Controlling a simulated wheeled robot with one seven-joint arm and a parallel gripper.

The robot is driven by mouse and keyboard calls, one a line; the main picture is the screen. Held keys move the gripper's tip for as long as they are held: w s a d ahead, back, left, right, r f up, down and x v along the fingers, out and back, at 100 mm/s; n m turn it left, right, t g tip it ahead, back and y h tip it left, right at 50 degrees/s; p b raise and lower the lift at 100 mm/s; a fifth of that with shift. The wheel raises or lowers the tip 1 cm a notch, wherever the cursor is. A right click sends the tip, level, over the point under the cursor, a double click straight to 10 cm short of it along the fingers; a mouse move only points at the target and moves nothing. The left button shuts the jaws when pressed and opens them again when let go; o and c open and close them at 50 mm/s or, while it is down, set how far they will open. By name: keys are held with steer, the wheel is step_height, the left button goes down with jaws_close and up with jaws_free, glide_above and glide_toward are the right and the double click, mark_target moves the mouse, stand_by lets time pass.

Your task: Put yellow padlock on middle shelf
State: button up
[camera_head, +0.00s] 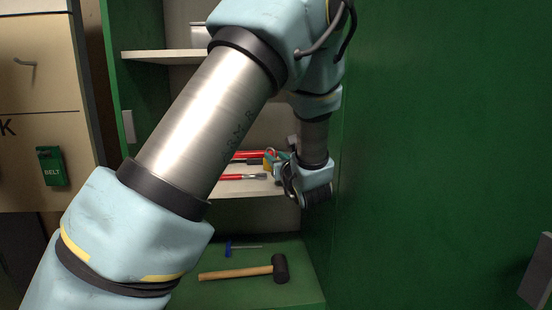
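The middle shelf (252,190) is a pale board inside a green cabinet, with red-handled tools on it. My gripper (287,172) is at the right end of this shelf, close to the cabinet's right wall. A small yellow-orange patch (268,161), next to something teal, shows just left of my gripper. It may be the yellow padlock, but it is too small and too covered to be sure. I cannot tell whether it is held or rests on the shelf. The fingers are mostly hidden, so their opening is unclear.
A red-handled tool (240,177) lies along the middle shelf's front. The upper shelf (165,56) is above. A mallet (243,272) and a blue-handled screwdriver (229,248) lie on the green bottom surface. The green door (445,150) fills the right. My arm hides much of the cabinet's left side.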

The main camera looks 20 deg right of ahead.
steer(key=shift+r, duration=0.1)
steer(key=shift+s, duration=0.15)
steer(key=s, duration=1.1)
steer(key=shift+s+b, duration=0.3)
steer(key=shift+s, duration=0.05)
steer(key=shift+d, duration=0.1)
